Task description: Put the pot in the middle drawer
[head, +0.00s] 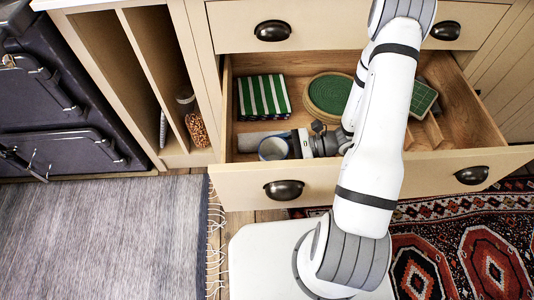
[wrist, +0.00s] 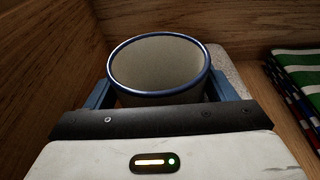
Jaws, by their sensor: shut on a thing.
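The pot (head: 273,148) is a small round vessel, cream inside with a blue rim. It is at the front left inside the open middle drawer (head: 240,187). In the wrist view the pot (wrist: 160,72) stands upright between the two blue fingers of my gripper (wrist: 160,94). My gripper (head: 287,146) is low inside the drawer, reaching in from the right, and is shut on the pot. The pot's underside is hidden, so I cannot tell whether it touches the drawer floor.
The drawer also holds a green-striped cloth (head: 264,97), round green mats (head: 332,95) and a green block (head: 422,98) at the right. A grey flat item (head: 250,141) lies beside the pot. The closed top drawer (head: 350,22) is above. Wooden drawer walls stand close to my gripper.

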